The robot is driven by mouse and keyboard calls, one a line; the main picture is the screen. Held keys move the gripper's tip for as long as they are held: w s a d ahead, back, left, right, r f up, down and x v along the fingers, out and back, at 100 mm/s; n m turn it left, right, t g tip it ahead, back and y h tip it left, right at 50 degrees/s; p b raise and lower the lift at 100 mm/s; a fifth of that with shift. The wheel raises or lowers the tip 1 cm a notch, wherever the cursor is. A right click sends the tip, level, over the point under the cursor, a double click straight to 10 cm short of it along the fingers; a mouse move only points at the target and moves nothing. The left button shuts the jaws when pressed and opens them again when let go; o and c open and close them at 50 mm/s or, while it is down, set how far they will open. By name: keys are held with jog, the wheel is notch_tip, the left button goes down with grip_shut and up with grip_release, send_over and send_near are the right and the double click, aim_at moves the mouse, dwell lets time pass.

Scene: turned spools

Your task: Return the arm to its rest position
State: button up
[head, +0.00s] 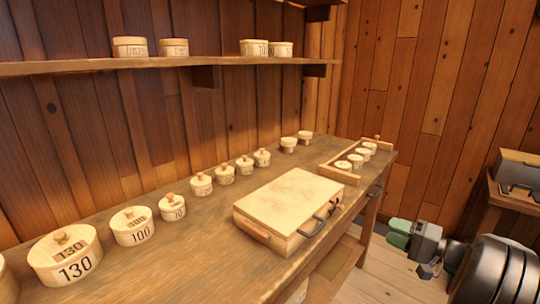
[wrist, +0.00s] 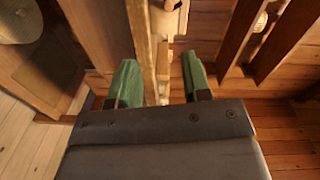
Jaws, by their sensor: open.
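My gripper (head: 396,233) is at the lower right of the head view, off the right end of the workbench (head: 180,250) and below its top. Its green fingers point left toward the bench. My dark arm link (head: 500,270) fills the corner behind it. In the wrist view the two green fingers of my gripper (wrist: 158,85) stand apart, with nothing held between them. Wooden edges of furniture show beyond the fingers, and I cannot tell how near they are.
Several round lidded boxes, one marked 130 (head: 66,258), line the bench. A flat wooden case (head: 290,205) with dark handles lies at its front edge. A wooden rack (head: 338,175) holds round pieces at the far end. A side stand (head: 510,200) is at the right. Floor (head: 375,285) shows between.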

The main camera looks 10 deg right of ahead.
notch_tip(320, 180, down, 6)
jog(key=s+a+m+g+h, duration=0.2)
jog(key=s+m+g, duration=0.1)
jog(key=g, duration=0.1)
jog(key=s+a+r+n+g+h+p, duration=0.1)
jog(key=s+a+r+g+h+p, duration=0.15)
jog(key=s+a+g+p, duration=0.35)
jog(key=s+a+r+n+h+p, duration=0.2)
jog(key=a+r+n+h+p, duration=0.1)
jog(key=a+r+n+p, duration=0.2)
jog(key=s+a+r+n+h+p, duration=0.2)
jog(key=a+r+n+h+p, duration=0.2)
jog(key=a+r+p, duration=0.5)
notch_tip(320, 180, up, 4)
jog(key=shift+r+n+t+p, duration=0.1)
jog(key=shift+n+t+p, duration=0.2)
jog(key=shift+n+p, duration=0.2)
